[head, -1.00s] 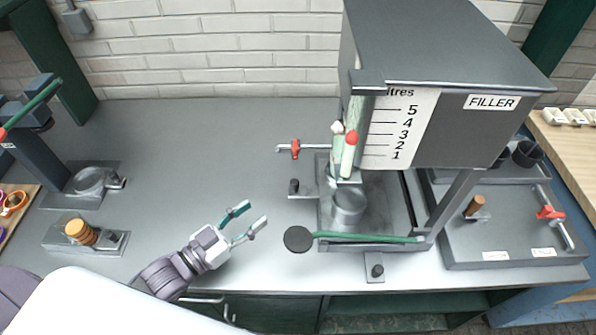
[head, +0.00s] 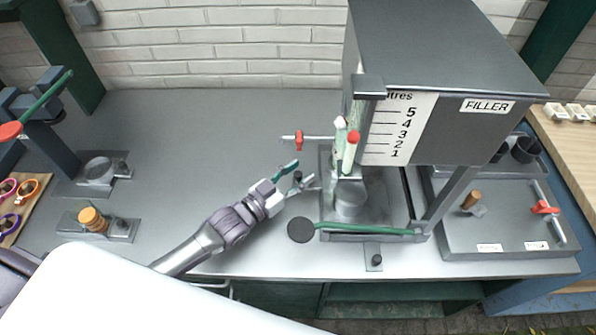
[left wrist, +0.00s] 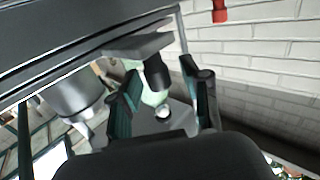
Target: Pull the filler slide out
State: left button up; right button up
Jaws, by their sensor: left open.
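The grey filler (head: 450,120) stands at the right of the bench, with a litres scale on its front. A small dark knob (head: 297,178) on a flat grey plate at its left side looks like the slide's handle. My left gripper (head: 299,173) is open, with its fingertips at this knob, one on either side in the picture. In the left wrist view a dark knob (left wrist: 155,74) shows between and beyond the open fingers (left wrist: 163,92). Whether they touch it I cannot tell. The plate is partly hidden by the gripper. My right gripper is not in view.
A metal cup (head: 350,199) stands under the filler. A green lever with a dark round end (head: 301,229) lies in front. A red-handled tap (head: 300,140) juts out behind the gripper. The bench (head: 200,140) to the left is largely clear.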

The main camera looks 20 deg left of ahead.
pick_arm(q)
grip_shut()
dwell(0.3)
jog(key=shift+a, duration=0.1)
jog(key=s+a, duration=0.1)
jog(key=a, duration=0.3)
jog(key=s+a, duration=0.1)
jog(key=a, duration=0.3)
jog(key=s+a, duration=0.2)
jog(key=a, duration=0.3)
jog(key=shift+f, duration=0.1)
jog(key=shift+w, duration=0.1)
grip_release()
